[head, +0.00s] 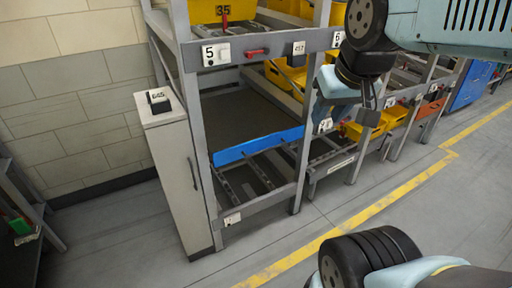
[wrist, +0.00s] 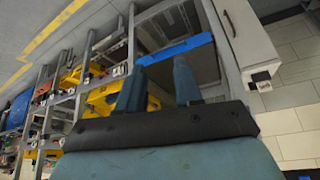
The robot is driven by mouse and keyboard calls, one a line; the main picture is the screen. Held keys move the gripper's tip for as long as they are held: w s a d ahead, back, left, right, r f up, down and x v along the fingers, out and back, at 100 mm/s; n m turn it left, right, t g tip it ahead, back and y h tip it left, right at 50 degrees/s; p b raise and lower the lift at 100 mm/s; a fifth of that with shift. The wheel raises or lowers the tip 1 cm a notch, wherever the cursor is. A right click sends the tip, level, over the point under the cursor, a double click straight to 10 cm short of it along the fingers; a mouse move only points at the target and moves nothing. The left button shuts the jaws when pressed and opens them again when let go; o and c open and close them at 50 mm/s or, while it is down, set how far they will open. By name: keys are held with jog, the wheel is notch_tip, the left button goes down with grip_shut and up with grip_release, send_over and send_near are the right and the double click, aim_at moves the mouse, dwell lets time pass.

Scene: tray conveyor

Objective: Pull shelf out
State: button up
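The shelf (head: 262,178) is in the lower left bay of a grey metal rack, with a long blue bar (head: 258,146) across it. In the wrist view the blue bar (wrist: 178,49) lies just beyond the fingertips in the picture. My gripper (wrist: 160,66) has its two blue fingers spread apart with nothing between them. In the head view my gripper (head: 326,108) is partly hidden by my arm and the rack post, to the right of the bar. No contact with the bar is visible.
A white cabinet (head: 175,180) stands left of the bay, topped by a small sign. Yellow bins (head: 376,128) fill bays to the right. A rack post (head: 306,140) borders the bay. Grey floor with a yellow line (head: 350,208) is clear in front.

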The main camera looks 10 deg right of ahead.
aim_at(261, 151)
jog(key=w+d+f+n+t, duration=0.15)
jog(key=w+f+n, duration=0.3)
jog(key=w, duration=0.65)
jog(key=w+d+f+n+t, duration=0.1)
jog(key=w+f+n+t, duration=0.15)
jog(key=w+f, duration=0.55)
jog(key=w+d+f+n+t, duration=0.1)
jog(key=w+d+f+n, duration=0.2)
jog(key=w, duration=1)
jog(key=w+a+f+n+t+y, duration=0.1)
jog(key=w+f+n, duration=0.25)
jog(key=f, duration=0.35)
jog(key=w+a+f+n+t+y, duration=0.1)
jog(key=w+f+n, duration=0.1)
jog(key=f+n, duration=0.35)
notch_tip(261, 151, down, 15)
jog(key=s+a+n+t+y, duration=0.2)
jog(key=s+n+y, duration=0.1)
jog(key=x, duration=1.4)
jog(key=shift+w+d+r, duration=0.2)
jog(key=shift+c, duration=0.3)
grip_shut()
jog(key=shift+s, duration=0.1)
